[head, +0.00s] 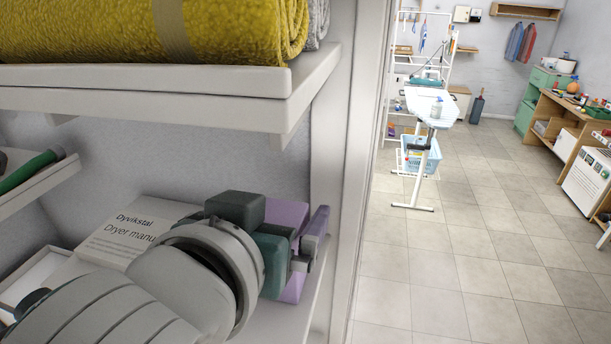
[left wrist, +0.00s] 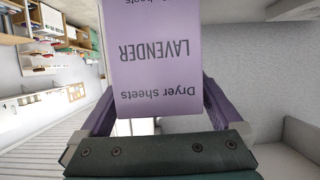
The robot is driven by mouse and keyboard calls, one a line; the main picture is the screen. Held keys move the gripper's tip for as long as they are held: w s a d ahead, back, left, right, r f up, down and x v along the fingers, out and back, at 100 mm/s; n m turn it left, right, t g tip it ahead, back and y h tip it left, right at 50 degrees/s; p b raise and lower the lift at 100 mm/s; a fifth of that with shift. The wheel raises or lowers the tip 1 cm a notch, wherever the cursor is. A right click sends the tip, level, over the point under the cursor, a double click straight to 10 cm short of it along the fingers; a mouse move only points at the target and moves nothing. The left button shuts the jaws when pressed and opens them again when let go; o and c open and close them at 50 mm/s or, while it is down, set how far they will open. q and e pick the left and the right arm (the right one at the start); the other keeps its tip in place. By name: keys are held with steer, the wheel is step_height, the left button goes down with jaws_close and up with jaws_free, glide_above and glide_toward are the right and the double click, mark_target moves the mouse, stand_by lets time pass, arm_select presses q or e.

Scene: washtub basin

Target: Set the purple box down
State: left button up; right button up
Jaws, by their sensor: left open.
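The purple box (head: 286,213) is at the right end of the lower shelf, partly hidden behind my left gripper (head: 300,245). Its lower edge is near the shelf board; I cannot tell for certain that it rests on it. In the left wrist view the box (left wrist: 158,60) shows a face reading "LAVENDER" and "Dryer sheets", upside down. The open fingers of my left gripper (left wrist: 160,98) are on either side of the box. My right gripper is not in view.
An upper shelf (head: 200,103) with a rolled yellow towel (head: 230,30) is above the arm. A white upright (head: 335,150) closes the right side. Beyond it are tiled floor and an ironing board (head: 428,104).

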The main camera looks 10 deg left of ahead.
arm_select(q)
steer(key=b+v, duration=0.2)
steer(key=v, duration=0.9)
steer(key=s+a+f+m+g, duration=0.1)
steer(key=s+a+f+g, duration=0.7)
steer(key=s+f+g, duration=0.2)
step_height(320, 180, down, 3)
steer(key=shift+s+a+r+m, duration=0.2)
steer(key=shift+s+a+m, duration=0.1)
steer(key=shift+s, duration=0.6)
